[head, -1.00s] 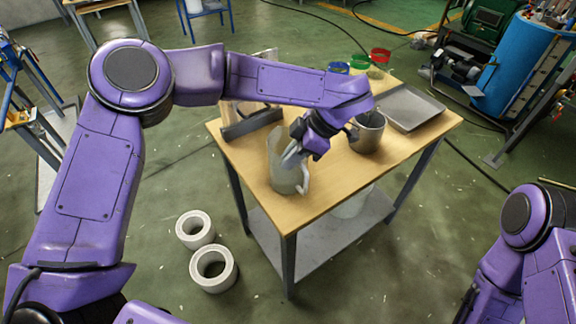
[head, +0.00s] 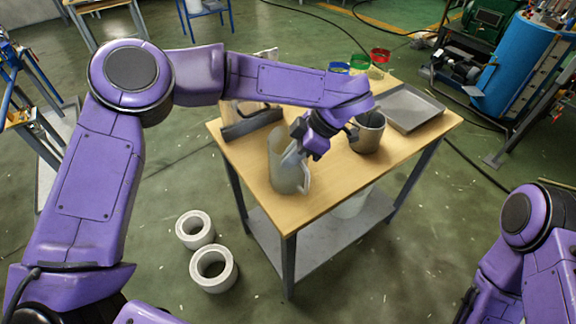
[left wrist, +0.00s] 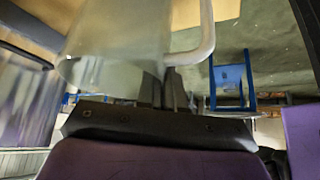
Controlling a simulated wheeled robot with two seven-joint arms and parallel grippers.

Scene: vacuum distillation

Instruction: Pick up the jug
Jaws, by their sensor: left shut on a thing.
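The jug (head: 284,178) is a pale, translucent pitcher with a handle on its right side. It appears upright at the front of the wooden table (head: 250,168). My left gripper (head: 294,153) comes in from the back right and is shut on the jug at its side near the handle. In the left wrist view the jug (left wrist: 118,45) fills the upper left, with its handle to the right. The left fingers (left wrist: 168,90) are against it there; the exact contact is partly hidden. My right gripper is out of view; only part of the right arm shows.
A metal mug (head: 368,134) stands close behind my left gripper. A grey tray (head: 412,108) and blue, green and red-rimmed containers (head: 358,63) are at the back. A dark-based object (head: 250,125) stands at the left. Two white rings (head: 213,268) lie on the floor.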

